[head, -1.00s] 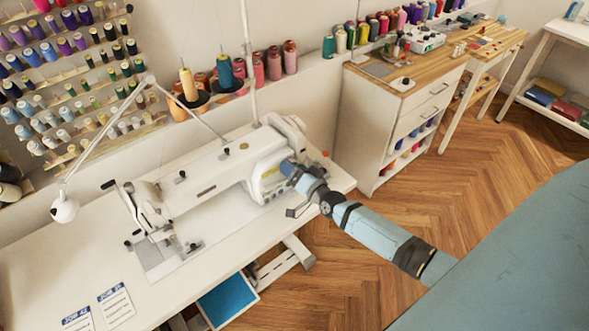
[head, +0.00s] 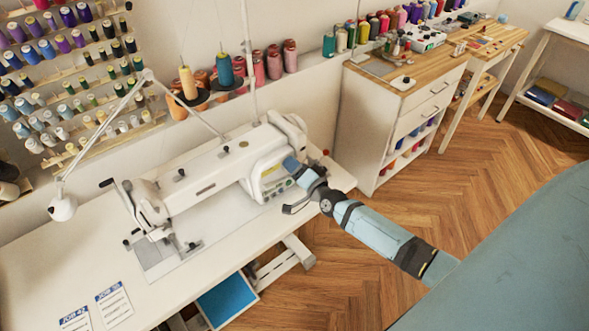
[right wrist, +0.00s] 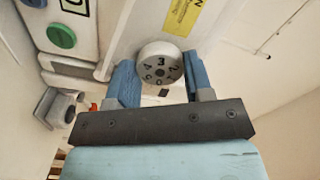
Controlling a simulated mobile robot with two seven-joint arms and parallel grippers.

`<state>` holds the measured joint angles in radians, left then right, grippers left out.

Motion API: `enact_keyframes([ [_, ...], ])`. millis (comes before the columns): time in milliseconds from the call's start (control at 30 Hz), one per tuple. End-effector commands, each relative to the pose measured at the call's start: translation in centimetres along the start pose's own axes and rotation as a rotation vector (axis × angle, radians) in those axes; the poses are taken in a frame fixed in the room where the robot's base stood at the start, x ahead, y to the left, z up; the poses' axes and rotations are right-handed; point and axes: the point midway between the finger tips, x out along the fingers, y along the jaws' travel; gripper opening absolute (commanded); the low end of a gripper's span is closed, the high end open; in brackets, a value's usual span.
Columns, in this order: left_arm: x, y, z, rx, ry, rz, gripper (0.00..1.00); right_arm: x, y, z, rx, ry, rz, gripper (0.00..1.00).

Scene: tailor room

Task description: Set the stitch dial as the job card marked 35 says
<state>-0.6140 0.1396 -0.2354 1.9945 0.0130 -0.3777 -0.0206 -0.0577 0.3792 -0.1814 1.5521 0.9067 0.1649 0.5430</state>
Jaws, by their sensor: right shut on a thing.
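The stitch dial (right wrist: 160,63) is a round pale knob with dark digits on the sewing machine (head: 205,187). In the right wrist view the digit 3 is near its top, with 4 to the left and 2 to the right. My right gripper (head: 291,166) is at the right end of the machine, its blue fingers on either side of the dial and shut on it. It hides the dial in the head view. Two job cards (head: 114,304) (head: 75,319) lie at the table's front left. Their small text cannot be read for certain. My left gripper is not in view.
A green button (right wrist: 61,36) and a yellow label (right wrist: 182,16) are close to the dial. The white sewing table (head: 60,262) is clear to the left of the machine. A lamp (head: 62,208) hangs over it. A drawer cabinet (head: 400,125) stands to the right.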

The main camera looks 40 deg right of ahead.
Motion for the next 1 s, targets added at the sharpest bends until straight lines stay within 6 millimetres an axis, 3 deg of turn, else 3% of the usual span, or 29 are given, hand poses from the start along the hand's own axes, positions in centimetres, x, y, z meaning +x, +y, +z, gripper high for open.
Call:
enact_keyframes([
  [700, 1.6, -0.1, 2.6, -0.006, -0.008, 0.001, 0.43, -0.1, 0.2, 0.1, 0.682, 0.000, 0.001, 0.24],
  [1000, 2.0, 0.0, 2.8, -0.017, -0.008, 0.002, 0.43, 0.0, 0.1, 0.1, 0.967, 0.000, 0.000, 0.24],
])
